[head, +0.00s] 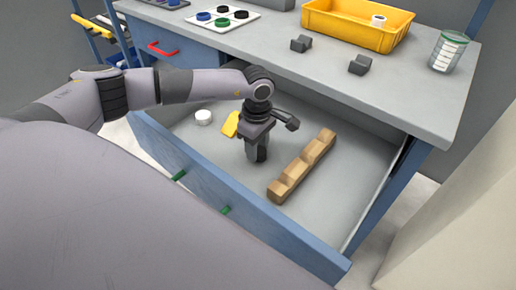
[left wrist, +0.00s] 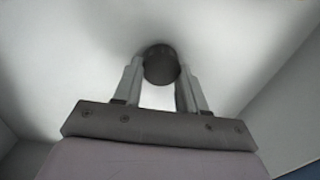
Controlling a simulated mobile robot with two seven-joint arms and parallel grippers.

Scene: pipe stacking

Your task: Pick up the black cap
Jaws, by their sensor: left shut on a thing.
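The black cap (left wrist: 161,64) is a dark round piece between the two fingertips of my left gripper (left wrist: 160,75) in the left wrist view. The fingers touch it on both sides, so the gripper is shut on it. In the head view my left gripper (head: 257,156) points down inside the open drawer (head: 215,180), left of the wooden block. The cap is hidden there by the gripper, and I cannot tell whether it touches the drawer floor. My right gripper is not in view.
In the drawer are a notched wooden block (head: 303,166), a white cap (head: 203,117) and a yellow piece (head: 231,125).

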